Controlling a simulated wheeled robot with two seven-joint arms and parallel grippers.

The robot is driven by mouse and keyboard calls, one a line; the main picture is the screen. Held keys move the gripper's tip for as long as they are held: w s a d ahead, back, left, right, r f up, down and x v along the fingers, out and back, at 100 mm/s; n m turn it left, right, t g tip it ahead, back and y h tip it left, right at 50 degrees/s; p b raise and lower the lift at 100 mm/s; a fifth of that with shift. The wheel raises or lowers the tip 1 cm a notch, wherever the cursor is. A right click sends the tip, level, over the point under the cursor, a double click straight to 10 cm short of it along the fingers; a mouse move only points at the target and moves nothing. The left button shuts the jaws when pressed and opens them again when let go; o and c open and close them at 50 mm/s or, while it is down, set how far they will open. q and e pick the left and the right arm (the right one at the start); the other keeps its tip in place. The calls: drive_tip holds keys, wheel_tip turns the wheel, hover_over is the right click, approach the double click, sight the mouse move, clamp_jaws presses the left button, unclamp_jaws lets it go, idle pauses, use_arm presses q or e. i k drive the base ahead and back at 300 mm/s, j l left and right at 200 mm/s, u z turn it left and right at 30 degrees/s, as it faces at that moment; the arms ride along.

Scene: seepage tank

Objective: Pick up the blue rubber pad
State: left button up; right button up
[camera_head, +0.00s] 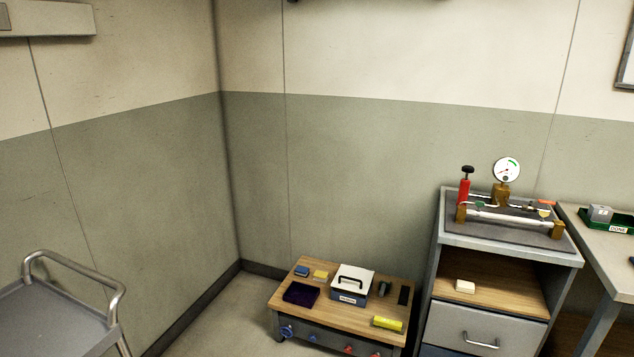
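A small blue block-like piece (302,271), which looks like the blue rubber pad, lies at the back left corner of a low wooden-topped bench (338,316). A similar yellow piece (320,275) lies just to its right, slightly apart. A dark purple-blue square tray or pad (300,294) lies in front of them; its exact kind is hard to tell. Neither of my grippers shows in the head view.
The bench also holds a white-lidded box with a black handle (351,284), a yellow bar (388,322) and dark pieces (403,295). A grey cabinet with a gauge rig (507,172) stands right. A grey cart (62,310) stands left, with clear floor between.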

sight(299, 268)
drive_tip(key=i+u, duration=0.1)
drive_tip(key=i, duration=0.6)
drive_tip(key=i+l+u, duration=0.1)
drive_tip(key=i, duration=0.6)
drive_tip(key=i+j+z, duration=0.1)
drive_tip(key=i, duration=0.4)
drive_tip(key=i+j+z, duration=0.15)
drive_tip(key=i+j, duration=0.2)
drive_tip(key=i, duration=0.1)
